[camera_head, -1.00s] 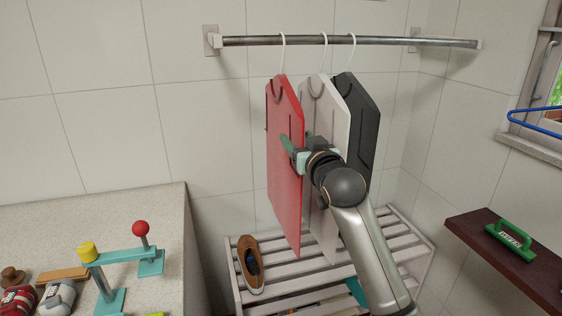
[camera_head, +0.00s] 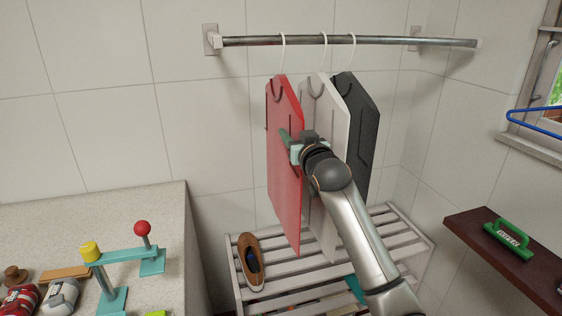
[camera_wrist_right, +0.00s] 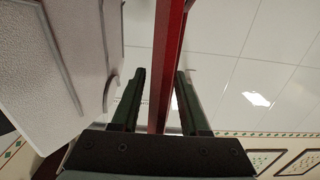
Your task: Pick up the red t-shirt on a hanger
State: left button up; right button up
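The red t-shirt (camera_head: 285,190) hangs flat and upright on a white hanger (camera_head: 282,52) from the metal rail. It is the leftmost of three hanging garments. My right gripper (camera_head: 285,138) is at the upper part of the red t-shirt, with one green finger showing in front of its face. In the right wrist view, the red t-shirt (camera_wrist_right: 167,60) runs edge-on between the two fingers of my right gripper (camera_wrist_right: 158,90). The fingers are apart, with a gap on each side of the shirt. My left gripper is not in view.
A white t-shirt (camera_head: 325,120) and a dark one (camera_head: 360,125) hang close to the right. The rail (camera_head: 390,41) is fixed to the tiled wall. Below is a slatted rack (camera_head: 290,277) with a brown shoe (camera_head: 250,262). A stone counter (camera_head: 100,215) stands at left.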

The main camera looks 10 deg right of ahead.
grip_shut()
dwell(1.1)
